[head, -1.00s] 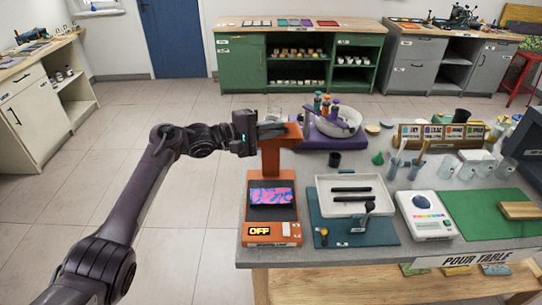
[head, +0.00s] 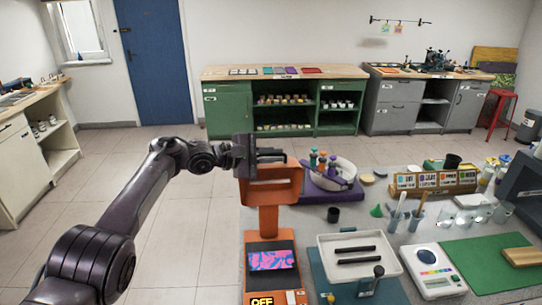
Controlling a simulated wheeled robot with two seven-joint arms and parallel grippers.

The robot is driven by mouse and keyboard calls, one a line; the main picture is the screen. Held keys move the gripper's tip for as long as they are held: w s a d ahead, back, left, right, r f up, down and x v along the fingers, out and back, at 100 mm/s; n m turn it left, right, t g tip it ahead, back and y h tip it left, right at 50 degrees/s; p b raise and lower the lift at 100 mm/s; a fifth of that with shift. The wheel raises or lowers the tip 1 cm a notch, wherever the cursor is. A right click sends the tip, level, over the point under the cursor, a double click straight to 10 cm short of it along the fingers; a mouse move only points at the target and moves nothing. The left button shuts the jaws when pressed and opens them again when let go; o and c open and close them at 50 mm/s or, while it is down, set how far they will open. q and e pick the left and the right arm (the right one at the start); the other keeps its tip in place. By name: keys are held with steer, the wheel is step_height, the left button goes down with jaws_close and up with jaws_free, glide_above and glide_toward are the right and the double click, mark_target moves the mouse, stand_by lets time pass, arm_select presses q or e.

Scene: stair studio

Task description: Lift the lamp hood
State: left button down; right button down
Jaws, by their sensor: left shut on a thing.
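The orange lamp (head: 269,218) stands at the left end of the table. Its base holds a pink and blue patterned panel (head: 272,259) and a display reading OFF (head: 262,299), cut by the bottom edge. The lamp hood (head: 270,191) is on top of the post, tilted up, with its broad face toward me. My left gripper (head: 271,154) reaches in from the left and is shut on the hood at its upper edge. The gripper partly hides that edge. My right gripper is not in view.
A purple stand with a white bowl and bottles (head: 333,178) is close right of the hood. A dark cup (head: 333,214), a white tray (head: 330,271) and a scale (head: 433,270) are on the table (head: 384,225). The floor at left is clear.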

arm_select(q)
steer(key=c, duration=1.8)
jaws_free()
steer(key=shift+w+f, duration=0.1)
steer(key=shift+s+a+r, duration=0.2)
steer(key=shift+s+a, duration=0.05)
steer(key=shift+a, duration=0.2)
steer(key=v, duration=0.6)
steer(key=shift+a+b, duration=0.35)
